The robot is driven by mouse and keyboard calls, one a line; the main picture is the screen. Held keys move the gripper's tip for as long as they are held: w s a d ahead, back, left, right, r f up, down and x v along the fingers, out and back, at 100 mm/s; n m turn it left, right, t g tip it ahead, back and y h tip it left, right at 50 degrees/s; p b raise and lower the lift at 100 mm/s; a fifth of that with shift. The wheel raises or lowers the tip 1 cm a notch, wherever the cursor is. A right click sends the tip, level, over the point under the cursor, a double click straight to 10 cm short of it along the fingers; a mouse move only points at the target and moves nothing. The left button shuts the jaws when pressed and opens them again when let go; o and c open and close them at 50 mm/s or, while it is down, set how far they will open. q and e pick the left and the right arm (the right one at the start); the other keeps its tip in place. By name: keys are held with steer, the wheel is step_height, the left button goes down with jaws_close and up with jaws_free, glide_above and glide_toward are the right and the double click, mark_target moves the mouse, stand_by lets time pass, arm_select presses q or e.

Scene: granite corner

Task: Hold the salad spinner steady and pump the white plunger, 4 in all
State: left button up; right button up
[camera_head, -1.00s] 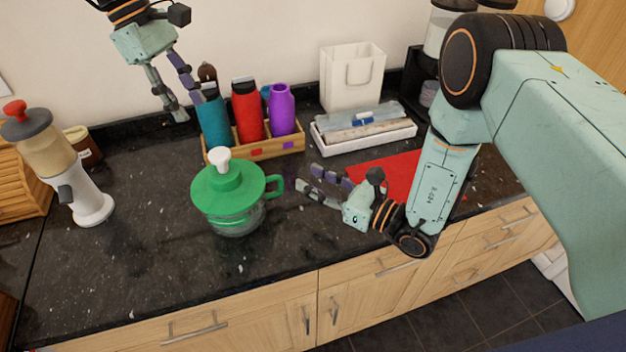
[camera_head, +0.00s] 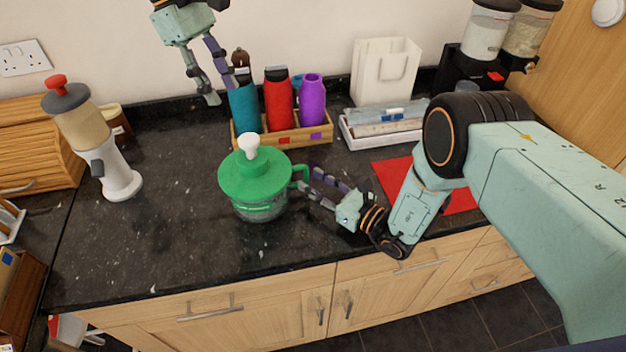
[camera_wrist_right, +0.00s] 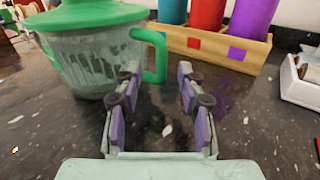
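The salad spinner has a green lid (camera_head: 245,180), a clear bowl (camera_head: 258,207), a green side handle (camera_head: 301,172) and a white plunger (camera_head: 249,145) standing up from the lid. It stands upright on the dark counter. My right gripper (camera_head: 314,184) is low at the spinner's right, fingers pointing at the handle. In the right wrist view, its fingers (camera_wrist_right: 158,75) are apart, with the handle (camera_wrist_right: 156,55) just ahead between their tips, not clamped. My left gripper (camera_head: 214,76) hangs open and empty above the counter's back, higher than the spinner and to its left.
A wooden box (camera_head: 285,140) with teal, red and purple bottles stands behind the spinner. A white tray (camera_head: 385,134) and a red mat (camera_head: 389,178) lie to the right. A tall white-bodied dispenser (camera_head: 118,180) stands at the left. The counter between it and the spinner is clear.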

steer(key=shift+w+a, duration=0.25)
arm_select(q)
steer(key=shift+d, duration=0.2)
arm_select(e)
steer(key=shift+w, duration=0.1)
arm_select(q)
steer(key=shift+s+r, duration=0.1)
arm_select(e)
steer(key=shift+a, duration=0.1)
steer(key=c, duration=0.4)
jaws_close()
arm_select(q)
steer(key=shift+a, duration=0.1)
jaws_close()
stand_by(1.0)
